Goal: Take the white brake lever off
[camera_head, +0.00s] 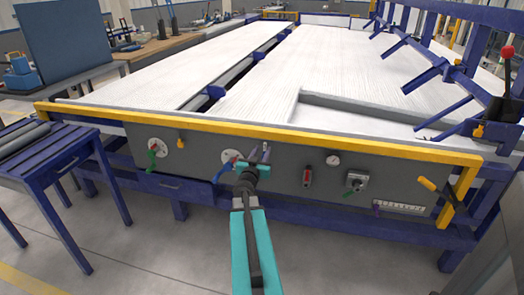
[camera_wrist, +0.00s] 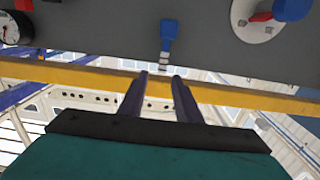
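No lever that is clearly white shows in either view, so I cannot tell which one is the white brake lever. My gripper (camera_head: 260,151) is in front of the grey control panel (camera_head: 280,178), near its top edge. In the wrist view my gripper (camera_wrist: 161,76) has its two dark fingers apart with nothing between them. A small blue lever (camera_wrist: 169,30) with a pale ribbed tip is on the panel just beyond the fingertips, apart from them. In the head view my gripper hides that spot.
A yellow rail (camera_head: 290,147) runs along the panel's top. Nearby are a white disc (camera_head: 230,156) with a coloured handle, a red switch (camera_head: 307,177), a gauge (camera_head: 333,159) and a green-handled valve (camera_head: 356,181). A blue bench (camera_head: 62,165) stands at left. A red-knobbed lever (camera_head: 507,58) stands at right.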

